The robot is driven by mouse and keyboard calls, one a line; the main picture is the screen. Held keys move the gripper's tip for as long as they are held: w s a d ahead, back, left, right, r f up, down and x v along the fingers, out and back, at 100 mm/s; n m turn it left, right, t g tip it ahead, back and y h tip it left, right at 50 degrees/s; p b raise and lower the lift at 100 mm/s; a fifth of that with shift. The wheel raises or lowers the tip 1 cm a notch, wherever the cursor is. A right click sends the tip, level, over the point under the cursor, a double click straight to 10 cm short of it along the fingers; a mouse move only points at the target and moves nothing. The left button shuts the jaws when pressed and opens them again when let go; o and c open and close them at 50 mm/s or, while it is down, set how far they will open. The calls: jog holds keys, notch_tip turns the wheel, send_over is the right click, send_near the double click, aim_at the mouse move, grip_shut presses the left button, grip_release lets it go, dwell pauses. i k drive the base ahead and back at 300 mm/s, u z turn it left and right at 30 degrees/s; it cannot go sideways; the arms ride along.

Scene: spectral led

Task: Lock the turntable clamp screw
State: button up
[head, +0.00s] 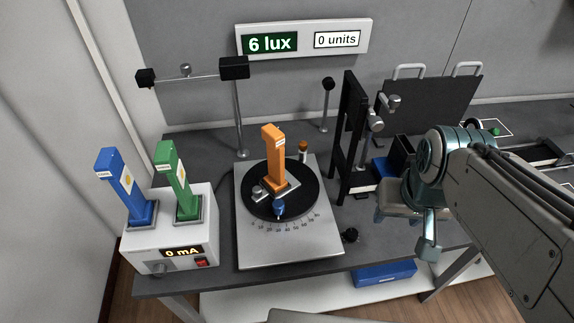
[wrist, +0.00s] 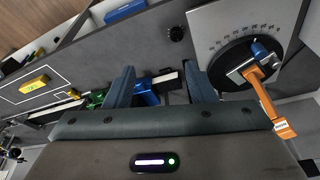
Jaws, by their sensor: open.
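The turntable is a black disc (head: 262,208) on a light grey plate with a printed degree scale. An orange upright module (head: 274,160) stands on it; a blue knob (head: 279,207) sits at the disc's front edge, also visible in the wrist view (wrist: 259,50). A small black knob (head: 350,235) is just right of the plate and shows in the wrist view (wrist: 176,33). I cannot tell which knob is the clamp screw. My gripper (head: 398,217) is right of the plate, apart from it. In the wrist view its two blue-grey fingers (wrist: 160,88) are spread and empty.
A white box (head: 165,262) with blue and green modules stands left of the plate. A black frame (head: 348,135) stands upright between the turntable and my arm. A post with a rod (head: 239,120) is behind. The plate's front part is clear.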

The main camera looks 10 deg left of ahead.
aim_at(303, 145)
jog(key=u, duration=0.3)
jog(key=k, duration=1)
jog(key=u, duration=1)
jog(key=i, duration=0.8)
jog(key=z, duration=0.8)
jog(key=i, duration=0.45)
jog(key=z, duration=0.3)
